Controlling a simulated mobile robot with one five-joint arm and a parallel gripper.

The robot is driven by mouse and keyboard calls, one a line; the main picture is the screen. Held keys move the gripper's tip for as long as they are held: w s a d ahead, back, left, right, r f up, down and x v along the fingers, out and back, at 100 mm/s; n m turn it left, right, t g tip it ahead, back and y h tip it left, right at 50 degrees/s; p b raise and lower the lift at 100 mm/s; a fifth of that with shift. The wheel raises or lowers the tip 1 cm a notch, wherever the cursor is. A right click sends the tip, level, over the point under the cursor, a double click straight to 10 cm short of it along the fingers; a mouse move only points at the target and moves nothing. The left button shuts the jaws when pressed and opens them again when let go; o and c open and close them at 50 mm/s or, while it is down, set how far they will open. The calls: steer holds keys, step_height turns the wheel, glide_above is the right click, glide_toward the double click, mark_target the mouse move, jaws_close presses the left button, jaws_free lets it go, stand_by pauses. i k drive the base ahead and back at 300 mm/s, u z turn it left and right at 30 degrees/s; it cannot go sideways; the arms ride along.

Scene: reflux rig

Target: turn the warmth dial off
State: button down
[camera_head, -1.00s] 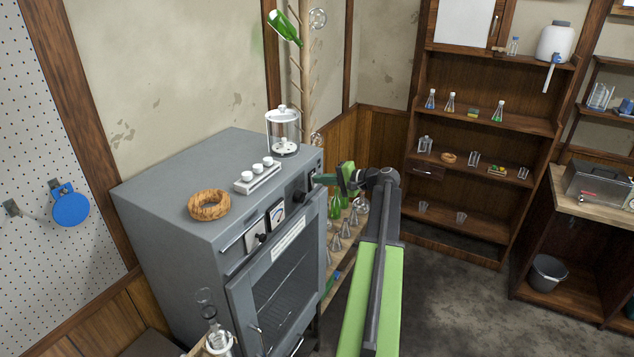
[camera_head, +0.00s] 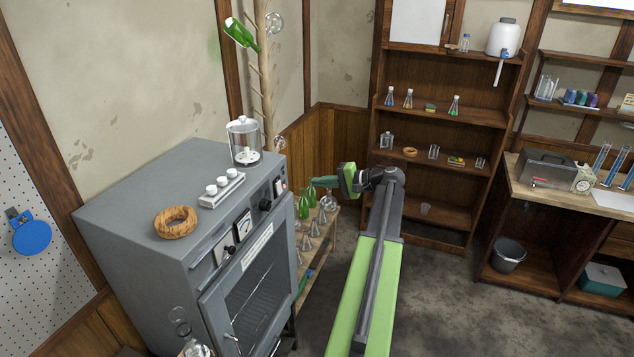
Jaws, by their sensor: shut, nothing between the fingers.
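The grey oven (camera_head: 150,215) stands at the left with a control panel along its upper front. The panel has a black knob on a pale plate (camera_head: 229,250), a round gauge (camera_head: 244,225), another black knob (camera_head: 265,205) and a small lit switch (camera_head: 281,186) at the right end. I cannot tell which knob is the warmth dial, nor read their settings.
Green bottles (camera_head: 304,204) and several flasks (camera_head: 315,230) stand on a low wooden rack (camera_head: 322,258) just below my gripper.

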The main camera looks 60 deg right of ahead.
mark_target(264, 204)
steer(key=k, duration=1)
